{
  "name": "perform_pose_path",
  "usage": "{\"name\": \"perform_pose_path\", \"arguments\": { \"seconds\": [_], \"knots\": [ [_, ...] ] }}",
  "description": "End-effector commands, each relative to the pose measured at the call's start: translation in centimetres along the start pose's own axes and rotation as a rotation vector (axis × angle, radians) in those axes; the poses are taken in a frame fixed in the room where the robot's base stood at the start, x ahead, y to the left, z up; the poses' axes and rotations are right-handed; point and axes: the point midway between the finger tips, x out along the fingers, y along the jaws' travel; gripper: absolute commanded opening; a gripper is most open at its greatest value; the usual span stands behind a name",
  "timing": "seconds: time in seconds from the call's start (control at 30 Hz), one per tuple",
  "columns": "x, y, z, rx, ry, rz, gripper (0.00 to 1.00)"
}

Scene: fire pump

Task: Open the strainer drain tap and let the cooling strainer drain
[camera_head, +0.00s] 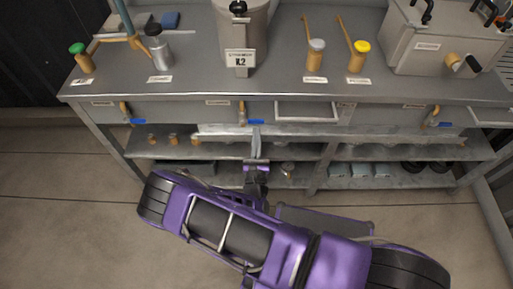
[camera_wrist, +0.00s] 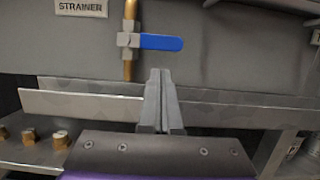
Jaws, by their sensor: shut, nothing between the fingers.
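The strainer drain tap (camera_wrist: 130,40) is a brass pipe with a grey valve body, under a label (camera_wrist: 80,8) reading "STRAINER" in the wrist view. Its blue lever (camera_wrist: 162,42) points right, level and across the upright pipe. In the head view the tap's blue lever (camera_head: 252,122) shows at the bench front, below the grey strainer vessel (camera_head: 257,30). My gripper (camera_wrist: 160,72) is shut and empty, its fingertips just below the lever in the picture, seemingly apart from it. My gripper (camera_head: 256,130) also shows in the head view. No flowing water is visible.
Similar blue-levered taps sit at the bench's left (camera_head: 137,121) and right (camera_head: 443,124). A grey ledge (camera_wrist: 80,105) runs behind my fingers. A grey tank (camera_head: 440,40) and bottles stand on the bench top.

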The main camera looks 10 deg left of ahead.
Motion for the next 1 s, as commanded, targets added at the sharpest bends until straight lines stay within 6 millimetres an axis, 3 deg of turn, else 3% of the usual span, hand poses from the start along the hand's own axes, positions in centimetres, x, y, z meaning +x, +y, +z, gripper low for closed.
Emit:
{"name": "perform_pose_path", "arguments": {
  "seconds": [0.2, 1.0],
  "knots": [
    [0.3, 0.0, 1.4, 0.001, 0.000, 0.000, 0.00],
    [0.5, 0.1, 1.9, -0.066, 0.000, 0.017, 0.00]
  ]
}}
